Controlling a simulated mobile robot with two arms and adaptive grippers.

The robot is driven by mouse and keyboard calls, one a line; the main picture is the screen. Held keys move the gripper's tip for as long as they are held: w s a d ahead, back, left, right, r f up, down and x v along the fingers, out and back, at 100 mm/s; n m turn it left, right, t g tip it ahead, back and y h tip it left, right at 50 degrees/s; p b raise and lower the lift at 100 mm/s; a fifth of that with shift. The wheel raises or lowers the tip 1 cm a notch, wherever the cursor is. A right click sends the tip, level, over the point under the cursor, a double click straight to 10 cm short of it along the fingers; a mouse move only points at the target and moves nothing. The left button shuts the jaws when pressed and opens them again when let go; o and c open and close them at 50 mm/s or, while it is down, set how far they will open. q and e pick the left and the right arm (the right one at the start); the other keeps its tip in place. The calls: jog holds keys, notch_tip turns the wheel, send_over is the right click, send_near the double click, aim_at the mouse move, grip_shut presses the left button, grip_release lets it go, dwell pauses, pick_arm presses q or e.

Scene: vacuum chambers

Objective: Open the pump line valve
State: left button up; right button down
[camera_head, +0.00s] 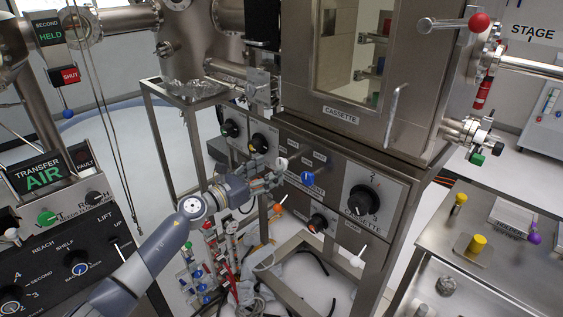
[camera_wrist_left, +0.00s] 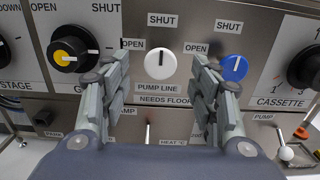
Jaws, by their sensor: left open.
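The pump line valve is a round white knob (camera_wrist_left: 160,64) on the steel panel, above a "PUMP LINE" label. Its dark mark points up toward "SHUT"; "OPEN" is printed to its upper left. In the head view the white knob (camera_head: 282,163) shows just beyond my left gripper (camera_head: 272,180). In the left wrist view my left gripper (camera_wrist_left: 160,85) is open, its fingers on either side of the knob in the picture. I cannot tell whether they touch it; a gap shows on both sides. The right gripper is not in view.
A blue knob (camera_wrist_left: 234,68) sits close to the right finger, and a yellow-centred black knob (camera_wrist_left: 69,54) to the left. The big black cassette knob (camera_head: 363,200) is further right. Small levers (camera_wrist_left: 148,132) stick out below. Hoses and a frame lie under the panel.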

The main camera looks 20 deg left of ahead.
aim_at(280, 164)
pick_arm(q)
jog(key=shift+x, duration=3.15)
jog(key=shift+f, duration=0.1)
jog(key=shift+c, duration=0.3)
jog(key=c, duration=1)
